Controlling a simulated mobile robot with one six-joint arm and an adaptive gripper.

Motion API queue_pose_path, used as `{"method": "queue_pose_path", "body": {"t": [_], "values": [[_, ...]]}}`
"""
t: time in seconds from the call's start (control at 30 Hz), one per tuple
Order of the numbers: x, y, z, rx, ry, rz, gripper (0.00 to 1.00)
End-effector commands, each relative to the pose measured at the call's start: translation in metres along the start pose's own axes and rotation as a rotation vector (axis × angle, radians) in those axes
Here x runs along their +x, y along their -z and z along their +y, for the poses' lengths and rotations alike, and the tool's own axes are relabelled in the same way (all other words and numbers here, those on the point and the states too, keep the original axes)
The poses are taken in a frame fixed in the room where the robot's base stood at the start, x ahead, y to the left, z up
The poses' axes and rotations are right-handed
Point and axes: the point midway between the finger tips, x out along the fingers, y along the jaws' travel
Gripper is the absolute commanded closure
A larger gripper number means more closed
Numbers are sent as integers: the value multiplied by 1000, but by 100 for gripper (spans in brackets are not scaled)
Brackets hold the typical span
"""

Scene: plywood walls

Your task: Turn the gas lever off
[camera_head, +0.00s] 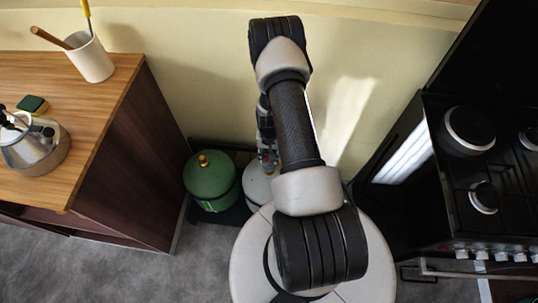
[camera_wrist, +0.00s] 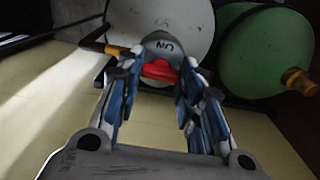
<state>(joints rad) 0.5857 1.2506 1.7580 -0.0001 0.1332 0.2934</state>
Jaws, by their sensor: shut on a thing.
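The gas lever is red (camera_wrist: 160,70) and sits below a grey valve body (camera_wrist: 163,47) in the wrist view. Lettering on the valve looks like "NO", perhaps "ON" seen upside down. The valve is on a white gas cylinder (camera_wrist: 187,16), whose top also shows in the head view (camera_head: 256,186), partly hidden by my arm. My gripper (camera_wrist: 163,84) has its blue-padded fingers on both sides of the lever and is shut on it. In the head view my gripper (camera_head: 267,152) is small and partly covered by my arm.
A green cylinder (camera_head: 210,182) with a brass-coloured top stands left of the white one. A wooden counter (camera_head: 110,85) with a kettle (camera_head: 36,148) is at left. A black stove (camera_head: 470,190) stands at right. The wall is close behind the cylinders.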

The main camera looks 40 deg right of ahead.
Motion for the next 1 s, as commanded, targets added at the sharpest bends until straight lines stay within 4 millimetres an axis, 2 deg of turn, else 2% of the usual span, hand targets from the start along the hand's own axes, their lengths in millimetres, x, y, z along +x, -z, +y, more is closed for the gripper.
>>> {"method": "queue_pose_path", "body": {"t": [0.27, 0.3, 0.6, 0.87, 1.0], "values": [[0, 0, 0, 2, 0, 0, 89], [0, 0, 0, 2, 0, 0, 64], [0, 0, 0, 1, 0, 0, 45], [0, 0, 0, 0, 0, 0, 45], [-8, 1, 0, 0, 1, 2, 45]]}}
